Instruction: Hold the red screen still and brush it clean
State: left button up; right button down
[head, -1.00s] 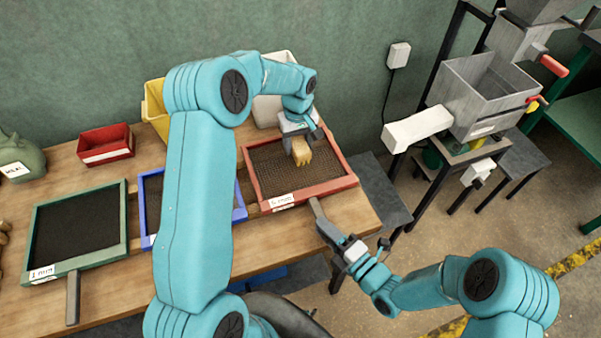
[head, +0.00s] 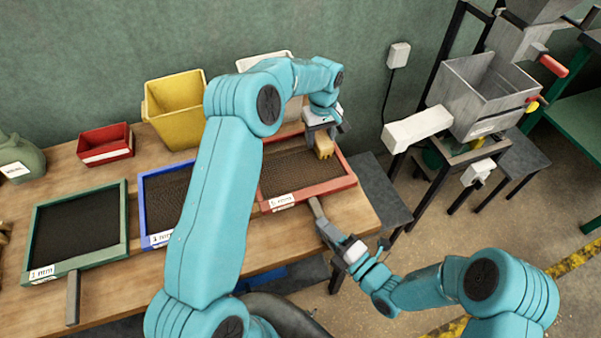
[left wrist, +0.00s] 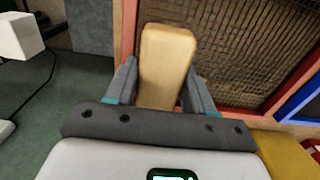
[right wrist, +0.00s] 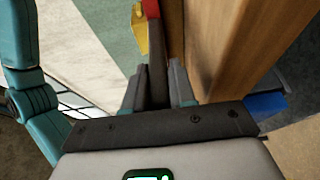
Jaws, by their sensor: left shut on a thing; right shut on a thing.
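The red screen (head: 325,189), a red-framed tray with dark mesh, lies on the right end of the bench. Its mesh also shows in the left wrist view (left wrist: 240,45). My left gripper (head: 320,132) is shut on a tan brush (head: 324,147) over the screen's right side; the brush block (left wrist: 165,65) hides its underside, so I cannot tell whether it touches the mesh. My right gripper (head: 322,222) is shut on the screen's grey handle (head: 316,207) at the front edge. That handle runs between the fingers in the right wrist view (right wrist: 157,75).
A blue screen (head: 152,240) and a green screen (head: 123,225) lie to the left. A yellow bin (head: 178,115), a white bin and a red box (head: 105,145) stand behind. A grey hopper machine (head: 480,100) stands at right. My left arm covers part of the bench.

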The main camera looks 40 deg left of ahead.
pick_arm(q)
jog(key=shift+w+d, duration=0.1)
jog(key=shift+w, duration=0.1)
jog(key=shift+r, duration=0.15)
jog(key=shift+r, duration=2.45)
pick_arm(e)
jog(key=c, duration=0.8)
grip_release()
jog(key=shift+c, duration=0.2)
jog(key=s+d, duration=0.1)
jog(key=d, duration=1.1)
jog(key=shift+s, duration=0.15)
